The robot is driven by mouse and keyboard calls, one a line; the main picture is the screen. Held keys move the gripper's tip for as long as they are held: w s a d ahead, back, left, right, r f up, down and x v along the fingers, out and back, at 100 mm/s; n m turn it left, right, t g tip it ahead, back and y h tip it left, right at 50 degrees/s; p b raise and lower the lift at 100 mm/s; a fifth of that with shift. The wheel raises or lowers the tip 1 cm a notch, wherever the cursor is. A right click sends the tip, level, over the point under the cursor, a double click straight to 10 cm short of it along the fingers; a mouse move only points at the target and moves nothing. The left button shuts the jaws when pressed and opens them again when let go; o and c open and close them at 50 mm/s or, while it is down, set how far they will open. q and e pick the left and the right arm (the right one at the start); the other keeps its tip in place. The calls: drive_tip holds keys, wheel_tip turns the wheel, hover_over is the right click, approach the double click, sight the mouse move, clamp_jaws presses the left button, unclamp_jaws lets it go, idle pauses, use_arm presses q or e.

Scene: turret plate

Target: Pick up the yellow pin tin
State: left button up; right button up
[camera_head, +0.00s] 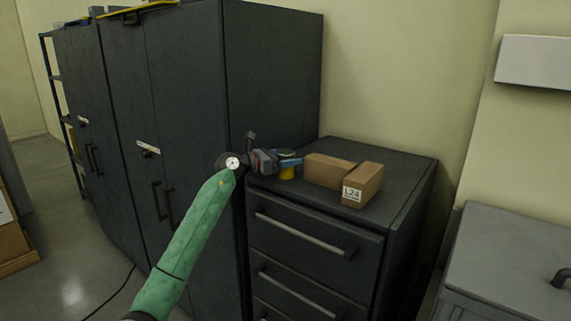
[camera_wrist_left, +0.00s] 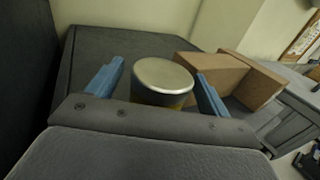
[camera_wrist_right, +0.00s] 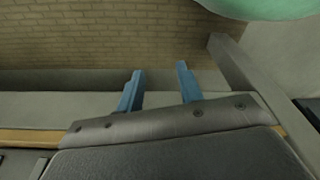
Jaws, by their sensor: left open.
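The yellow pin tin (camera_head: 288,173) stands upright on the dark drawer cabinet, partly hidden behind my left gripper (camera_head: 290,162) in the head view. In the left wrist view the tin (camera_wrist_left: 163,82) shows its silver round lid and a bit of yellow side. The blue fingers of my left gripper (camera_wrist_left: 158,88) are open, one on each side of the tin. I cannot tell whether they touch it. My right gripper (camera_wrist_right: 158,86) shows only in its own wrist view, with its blue fingers apart and nothing between them.
Two brown cardboard boxes stand right beside the tin: a rear one (camera_head: 329,171) and a front one (camera_head: 362,185) labelled L24. The drawer cabinet (camera_head: 400,170) has free top at the right. A tall dark cabinet (camera_head: 272,80) rises on the left. A grey unit (camera_head: 515,245) is at the lower right.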

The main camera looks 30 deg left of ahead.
use_arm(q)
drive_tip(key=shift+w+f, duration=0.1)
drive_tip(key=shift+w, duration=0.1)
drive_tip(key=c, duration=1.3)
